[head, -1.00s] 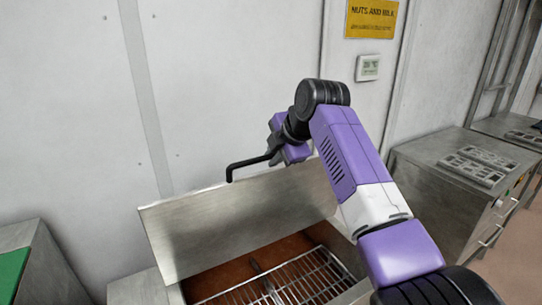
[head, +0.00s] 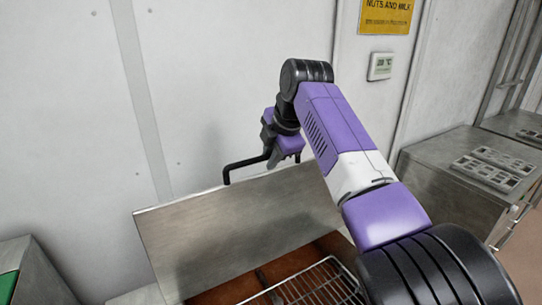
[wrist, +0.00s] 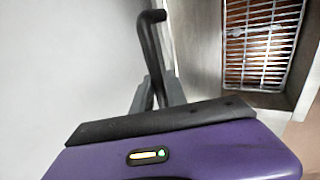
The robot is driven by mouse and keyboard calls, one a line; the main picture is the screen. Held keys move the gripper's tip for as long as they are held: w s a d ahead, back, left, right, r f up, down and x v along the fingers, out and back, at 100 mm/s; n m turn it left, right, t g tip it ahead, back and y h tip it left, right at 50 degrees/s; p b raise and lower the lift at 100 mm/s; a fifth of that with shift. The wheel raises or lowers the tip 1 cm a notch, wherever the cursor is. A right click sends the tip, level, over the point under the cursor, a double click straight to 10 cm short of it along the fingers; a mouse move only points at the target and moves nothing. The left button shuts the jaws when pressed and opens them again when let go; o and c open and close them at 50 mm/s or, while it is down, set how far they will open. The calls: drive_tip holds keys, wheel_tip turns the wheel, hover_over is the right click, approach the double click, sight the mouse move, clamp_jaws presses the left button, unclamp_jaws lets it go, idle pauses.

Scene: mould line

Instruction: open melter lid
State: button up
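The melter lid (head: 235,232) is a flat steel panel. It stands steeply raised at the back of the melter opening in the head view. Its black bar handle (head: 240,165) runs along the upper edge, and the bar also shows in the wrist view (wrist: 149,40). My gripper (head: 270,156) is at the right end of the handle. In the wrist view its grey fingers (wrist: 157,92) lie on both sides of the bar, shut on it. Below the lid, the open melter shows a wire grate (head: 315,287) over brown contents. The lid's hinge is not clearly visible.
A pale wall (head: 220,60) stands close behind the lid and my gripper, with a yellow sign (head: 386,16) and a small display (head: 382,66). A steel cabinet (head: 430,165) with moulds on top is at right. A green-topped unit (head: 10,283) is at left.

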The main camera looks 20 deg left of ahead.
drive_tip(key=shift+o, duration=1.4)
drive_tip(key=shift+f, duration=0.1)
drive_tip(key=b+v, duration=0.2)
drive_tip(key=v, duration=0.6)
drive_tip(key=shift+b, duration=0.35)
drive_tip(key=shift+a, duration=0.1)
